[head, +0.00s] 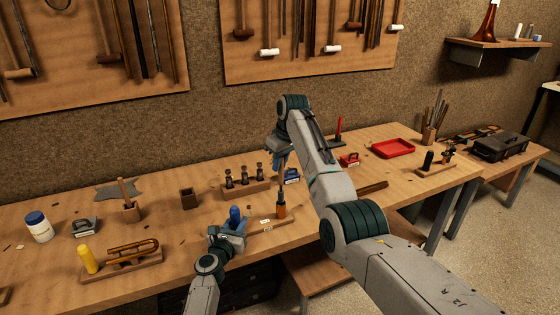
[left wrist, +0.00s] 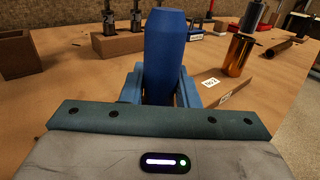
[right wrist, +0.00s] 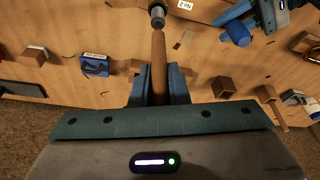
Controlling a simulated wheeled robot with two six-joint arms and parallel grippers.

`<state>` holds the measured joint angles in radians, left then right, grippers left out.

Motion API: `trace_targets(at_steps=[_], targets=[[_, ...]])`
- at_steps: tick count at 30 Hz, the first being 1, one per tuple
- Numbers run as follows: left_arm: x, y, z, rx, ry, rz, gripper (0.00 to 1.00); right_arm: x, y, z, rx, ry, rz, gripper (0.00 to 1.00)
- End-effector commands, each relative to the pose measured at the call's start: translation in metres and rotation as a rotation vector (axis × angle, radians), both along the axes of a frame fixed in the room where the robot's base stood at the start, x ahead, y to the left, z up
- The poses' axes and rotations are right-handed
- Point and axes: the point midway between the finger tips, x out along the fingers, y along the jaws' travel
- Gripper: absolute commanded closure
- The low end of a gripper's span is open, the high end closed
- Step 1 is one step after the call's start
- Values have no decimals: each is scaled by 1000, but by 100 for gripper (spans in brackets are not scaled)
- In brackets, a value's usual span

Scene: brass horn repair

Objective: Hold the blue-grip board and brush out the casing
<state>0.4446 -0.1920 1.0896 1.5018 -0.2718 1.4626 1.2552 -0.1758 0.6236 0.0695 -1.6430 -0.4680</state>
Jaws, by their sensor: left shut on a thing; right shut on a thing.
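My left gripper (head: 232,226) is shut on the upright blue grip (left wrist: 166,55) of the wooden board (head: 262,224). The grip also shows in the right wrist view (right wrist: 238,33). The brass casing (head: 281,211) stands upright at the board's right end; it shows amber in the left wrist view (left wrist: 239,57). My right gripper (head: 281,160) is above the casing, shut on the brush's wooden handle (right wrist: 159,65). The brush points down toward the casing, its grey end (right wrist: 157,14) at the top of the right wrist view. I cannot tell whether its tip is inside.
A wooden block with several dark valves (head: 245,183) stands behind the board. A wooden cup (head: 188,199) and a rack with a yellow grip (head: 88,261) are to the left. A red tray (head: 393,148) lies at the back right. The bench's front edge is close to the board.

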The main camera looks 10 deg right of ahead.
Motion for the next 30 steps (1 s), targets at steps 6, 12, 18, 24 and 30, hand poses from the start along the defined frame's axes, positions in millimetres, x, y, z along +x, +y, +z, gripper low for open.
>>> trace_targets(at_steps=[6, 12, 18, 24, 30], targets=[[0, 0, 0, 0, 0, 0, 100, 0, 0, 0, 0, 0, 0, 100], [0, 0, 0, 0, 0, 0, 100, 0, 0, 0, 0, 0, 0, 100], [0, 0, 0, 0, 0, 0, 100, 0, 0, -4, 0, 0, 0, 100], [0, 0, 0, 0, 0, 0, 100, 0, 0, -10, 0, 0, 0, 100], [0, 0, 0, 0, 0, 0, 100, 0, 0, -18, 0, 0, 0, 100]])
